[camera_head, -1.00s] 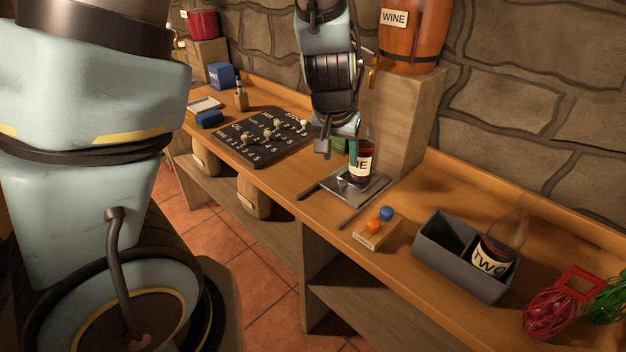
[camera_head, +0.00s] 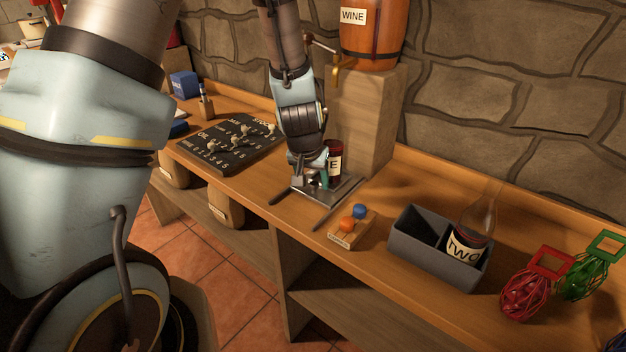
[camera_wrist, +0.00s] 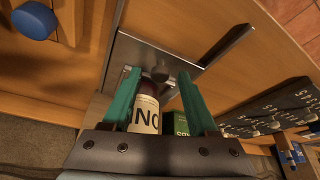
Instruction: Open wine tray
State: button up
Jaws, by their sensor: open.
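A flat metal tray (camera_head: 347,188) lies on the counter below the wine barrel, and it also shows in the wrist view (camera_wrist: 135,50). A small dark knob (camera_wrist: 160,73) stands out at the tray. My gripper (camera_head: 312,186) is low over the tray's left part. In the wrist view its two green fingers (camera_wrist: 158,73) are spread apart, one on each side of the knob; I cannot tell if they touch it. A dark labelled bottle (camera_head: 335,163) stands at the tray, partly hidden by my gripper, and shows between the fingers in the wrist view (camera_wrist: 144,115).
The wine barrel (camera_head: 370,35) with its tap rests on a wooden block (camera_head: 360,115). A small block with orange and blue buttons (camera_head: 350,230) and a grey divided box (camera_head: 418,240) holding a bottle stand to the right. A black switch board (camera_head: 215,155) lies left.

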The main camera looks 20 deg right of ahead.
grip_shut()
dwell(0.4)
dwell(0.9)
